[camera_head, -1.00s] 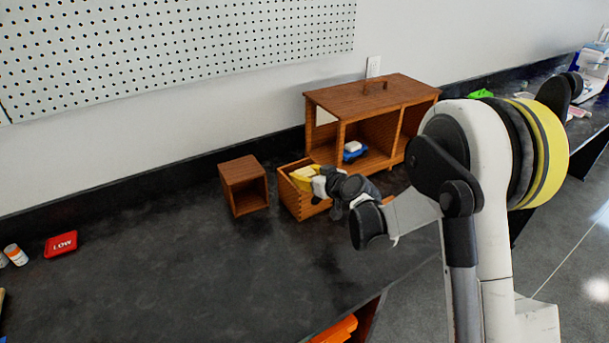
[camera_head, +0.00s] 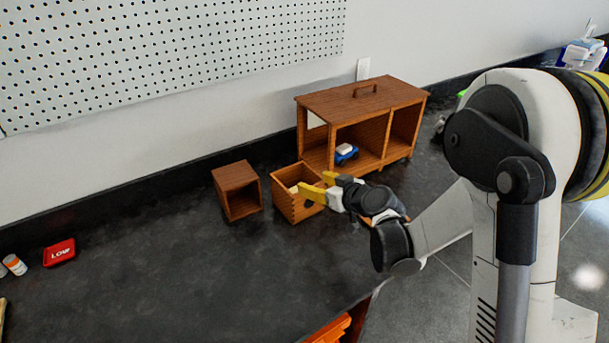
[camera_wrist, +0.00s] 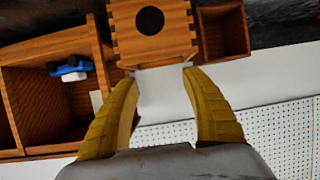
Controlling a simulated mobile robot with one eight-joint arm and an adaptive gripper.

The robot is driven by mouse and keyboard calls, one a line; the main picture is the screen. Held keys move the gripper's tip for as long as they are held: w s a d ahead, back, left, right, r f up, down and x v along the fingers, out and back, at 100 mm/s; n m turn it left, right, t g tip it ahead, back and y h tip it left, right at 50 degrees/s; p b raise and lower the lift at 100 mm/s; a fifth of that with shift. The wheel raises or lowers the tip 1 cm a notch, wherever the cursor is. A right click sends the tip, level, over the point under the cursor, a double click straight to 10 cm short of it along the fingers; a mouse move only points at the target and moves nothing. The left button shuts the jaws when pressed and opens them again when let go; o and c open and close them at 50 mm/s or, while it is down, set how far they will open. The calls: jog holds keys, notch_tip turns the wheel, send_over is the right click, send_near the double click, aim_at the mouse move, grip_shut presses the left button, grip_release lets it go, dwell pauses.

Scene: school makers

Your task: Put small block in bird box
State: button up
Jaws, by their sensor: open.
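The bird box (camera_head: 297,208) is a small wooden box with an open top, standing on the dark counter in the head view. In the wrist view its front face (camera_wrist: 178,42), with a round dark hole, is just past my fingertips. A small pale patch inside the box may be the small block, but it is too small to tell. My gripper (camera_head: 312,182) is open at the box's upper right edge. Its two yellow fingers are spread, with no block seen between them in the wrist view (camera_wrist: 160,76).
A small open wooden cube (camera_head: 237,175) stands left of the bird box. A larger wooden cabinet (camera_head: 365,98) with a blue toy car (camera_head: 346,155) stands behind, to the right. The front middle counter is clear.

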jog(key=s+d+r+m+g+h, duration=0.1)
jog(key=s+d+r+m+h, duration=0.1)
jog(key=s+d+r, duration=0.4)
jog(key=s+d+r+m+g+h, duration=0.1)
jog(key=s+d+r+h, duration=0.15)
jog(key=s, duration=0.55)
jog(key=s+d+m+g+h, duration=0.1)
jog(key=s+d, duration=0.3)
jog(key=s, duration=0.4)
jog(key=s+d+r+m+g+h, duration=0.1)
jog(key=s+d+m+h, duration=0.1)
jog(key=s+d, duration=0.3)
jog(key=s+m, duration=0.1)
jog(key=s, duration=0.3)
